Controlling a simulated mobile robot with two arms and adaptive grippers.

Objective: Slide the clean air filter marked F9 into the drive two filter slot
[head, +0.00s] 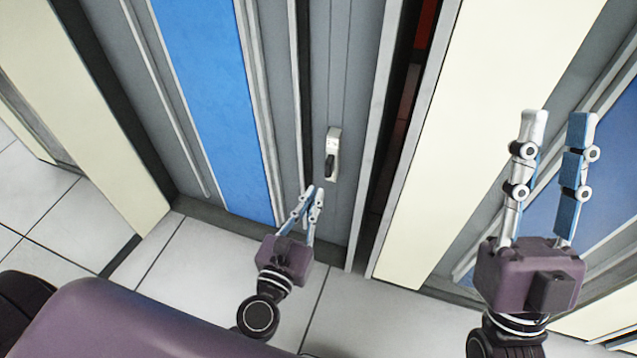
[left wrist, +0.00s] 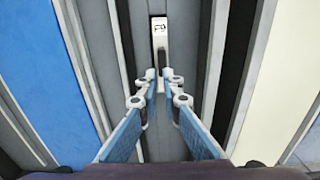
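No air filter marked F9 and no drive two filter slot can be made out in either view. My left gripper (head: 314,190) is just below and left of the handle (head: 333,153) of a grey cabinet door (head: 349,75). In the left wrist view its fingers (left wrist: 160,75) point at the handle (left wrist: 160,35), with a narrow gap between the tips. I see nothing held, and contact with the handle cannot be told. My right gripper (head: 556,115) is open and empty, raised at the right, its two fingers apart.
A dark vertical gap (head: 401,120) with red inside lies right of the grey door. Cream panels (head: 480,120) and blue panels (head: 215,90) flank it. Pale floor tiles (head: 190,260) lie clear in front of the cabinets.

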